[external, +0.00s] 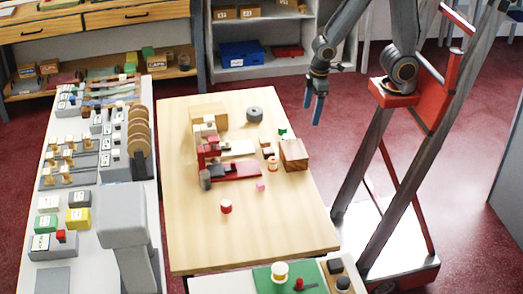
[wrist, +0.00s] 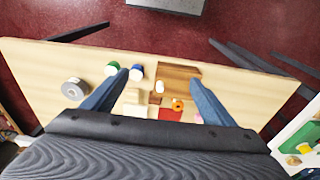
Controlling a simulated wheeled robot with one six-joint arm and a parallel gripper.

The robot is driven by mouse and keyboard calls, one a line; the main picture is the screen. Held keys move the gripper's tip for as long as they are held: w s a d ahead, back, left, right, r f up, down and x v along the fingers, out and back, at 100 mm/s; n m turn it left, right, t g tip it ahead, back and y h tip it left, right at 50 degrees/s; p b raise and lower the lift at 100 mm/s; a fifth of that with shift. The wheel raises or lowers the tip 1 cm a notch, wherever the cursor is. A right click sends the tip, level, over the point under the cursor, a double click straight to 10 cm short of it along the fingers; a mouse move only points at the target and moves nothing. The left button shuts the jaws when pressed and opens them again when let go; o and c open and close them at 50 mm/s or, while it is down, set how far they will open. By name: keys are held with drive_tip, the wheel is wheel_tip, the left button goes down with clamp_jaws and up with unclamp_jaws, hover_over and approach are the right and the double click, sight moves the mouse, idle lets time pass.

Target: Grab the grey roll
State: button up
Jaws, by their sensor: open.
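The grey roll (external: 254,114) is a short dark-grey ring with a hole, lying flat near the far right edge of the wooden table (external: 200,240). It also shows at the left in the wrist view (wrist: 73,88), outside the left finger. My gripper (external: 313,110) is open and empty, with blue fingers pointing down. It is raised beyond the table's right edge, to the right of the roll and apart from it. In the wrist view, my gripper (wrist: 161,79) has its fingers spread wide on either side of other table items.
A brown wooden block (external: 294,155) stands at the table's right edge. A red holder (external: 235,171) and small coloured pieces are mid-table. A red cylinder (external: 226,206) stands nearer the front. The table's front part is mostly clear. A cluttered counter (external: 70,190) is to the left.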

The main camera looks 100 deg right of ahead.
drive_tip(key=m+g+b, duration=0.1)
drive_tip(key=m+b, duration=0.6)
drive_tip(key=m, duration=1.1)
hover_over(255, 111)
drive_tip(key=f, duration=0.8)
drive_tip(key=shift+w, duration=0.25)
drive_tip(key=shift+d+f+m, duration=0.25)
drive_tip(key=shift+m, duration=0.05)
drive_tip(key=shift+s+a+f+p, duration=0.1)
drive_tip(key=shift+f+p, duration=0.6)
drive_tip(key=shift+f, duration=1.15)
drive_tip(key=shift+s+f+p, duration=0.1)
drive_tip(key=shift+f+p, duration=0.55)
drive_tip(key=shift+f, duration=1.15)
drive_tip(key=c, duration=1.2)
drive_tip(key=shift+r, duration=0.1)
